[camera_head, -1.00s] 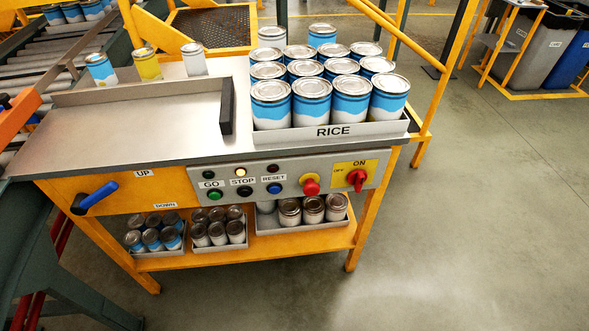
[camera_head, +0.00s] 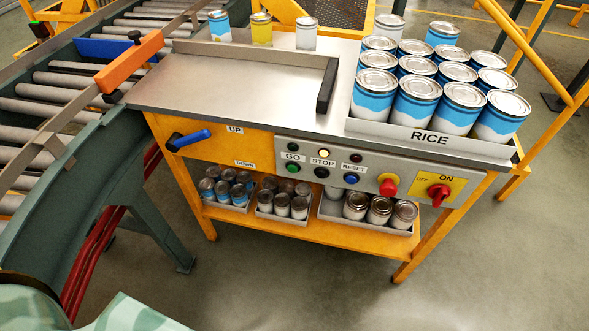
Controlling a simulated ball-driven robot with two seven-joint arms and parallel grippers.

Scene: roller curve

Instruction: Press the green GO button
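The green GO button (camera_head: 292,168) sits on the grey control panel (camera_head: 330,187), under its GO label. To its right are the black STOP button (camera_head: 321,172) and the blue RESET button (camera_head: 351,179). Above them are small lamps, and the one over STOP (camera_head: 323,153) glows pale. Nothing covers the GO button. Neither of my grippers shows in the head view. A pale green shape that cannot be made out well lies at the bottom left edge.
The panel is on the front of an orange bench with a steel top (camera_head: 170,87). A blue lever (camera_head: 190,139) sticks out left of the panel. A RICE tray (camera_head: 400,132) of cans stands on top. Rollers (camera_head: 60,80) curve at left. Floor in front is clear.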

